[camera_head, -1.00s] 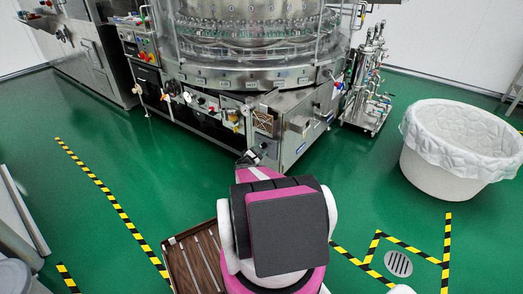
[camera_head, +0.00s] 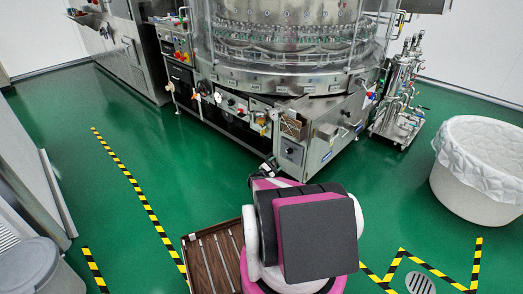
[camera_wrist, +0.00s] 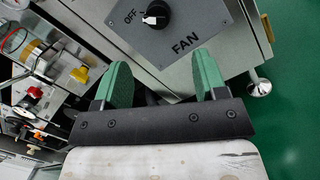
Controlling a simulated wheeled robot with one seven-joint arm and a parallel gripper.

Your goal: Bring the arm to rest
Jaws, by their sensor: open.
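My gripper (camera_head: 262,172) is at the end of my pink, white and black arm, low in the middle of the head view. It is in front of the washer's near corner. In the wrist view my gripper (camera_wrist: 163,75) shows two green fingers set wide apart, with nothing between them. Just beyond the fingers is a grey panel (camera_wrist: 205,28) marked OFF and FAN, with a black and white knob (camera_wrist: 155,15). The fingers look apart from the knob. The arm is bent, and its black-covered link hides part of the floor.
The rotary washer (camera_head: 285,80) fills the top middle. A steel filter cart (camera_head: 400,95) and a white lined tub (camera_head: 478,190) stand at right. A brown slatted tray (camera_head: 212,262) lies beside my arm.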

